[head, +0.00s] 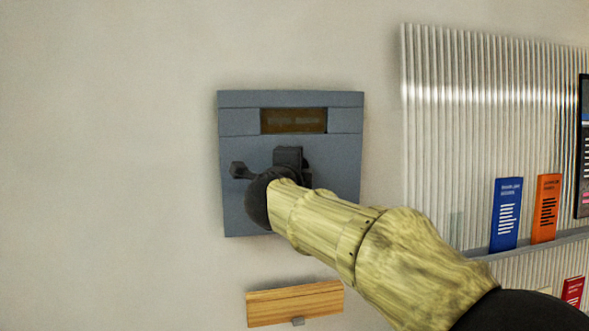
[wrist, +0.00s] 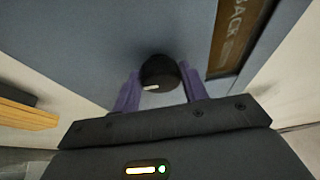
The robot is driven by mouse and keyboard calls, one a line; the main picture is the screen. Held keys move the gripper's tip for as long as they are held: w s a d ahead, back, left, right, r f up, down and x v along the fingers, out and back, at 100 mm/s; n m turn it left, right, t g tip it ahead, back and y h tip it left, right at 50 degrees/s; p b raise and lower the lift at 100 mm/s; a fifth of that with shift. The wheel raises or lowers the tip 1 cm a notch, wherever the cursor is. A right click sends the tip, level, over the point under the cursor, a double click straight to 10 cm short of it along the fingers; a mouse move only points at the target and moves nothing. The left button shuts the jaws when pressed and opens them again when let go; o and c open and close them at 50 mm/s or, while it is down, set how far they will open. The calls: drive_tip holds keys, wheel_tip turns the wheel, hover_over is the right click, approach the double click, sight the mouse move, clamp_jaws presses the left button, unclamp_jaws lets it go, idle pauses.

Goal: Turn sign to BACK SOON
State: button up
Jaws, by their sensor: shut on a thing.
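The sign is a blue-grey panel (head: 240,160) on the wall with a dark brown window (head: 293,121) near its top. The window's lettering is too dim to read in the head view. In the wrist view the window (wrist: 232,40) shows the word BACK, and the rest of its text is unclear. A round black knob (wrist: 158,72) with a white mark sits on the panel below the window. My gripper (wrist: 158,88) is shut on the knob, one purple finger on each side. In the head view my arm and wrist hide the knob and fingers.
A wooden block (head: 295,303) is on the wall below the panel. To the right, a ribbed panel (head: 450,120) carries a ledge with a blue leaflet (head: 506,214) and an orange leaflet (head: 545,208). The wall left of the sign is bare.

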drive_tip(key=o, duration=1)
drive_tip(key=s+b, duration=0.2)
drive_tip(key=s, duration=0.3)
drive_tip(key=s+a+b, duration=0.1)
drive_tip(key=s+b, duration=0.1)
drive_tip(key=s, duration=0.4)
drive_tip(key=s+a+b, duration=0.1)
drive_tip(key=s+b, duration=0.1)
drive_tip(key=s, duration=0.4)
drive_tip(key=shift+s+b, duration=0.15)
drive_tip(key=shift+b, duration=0.2)
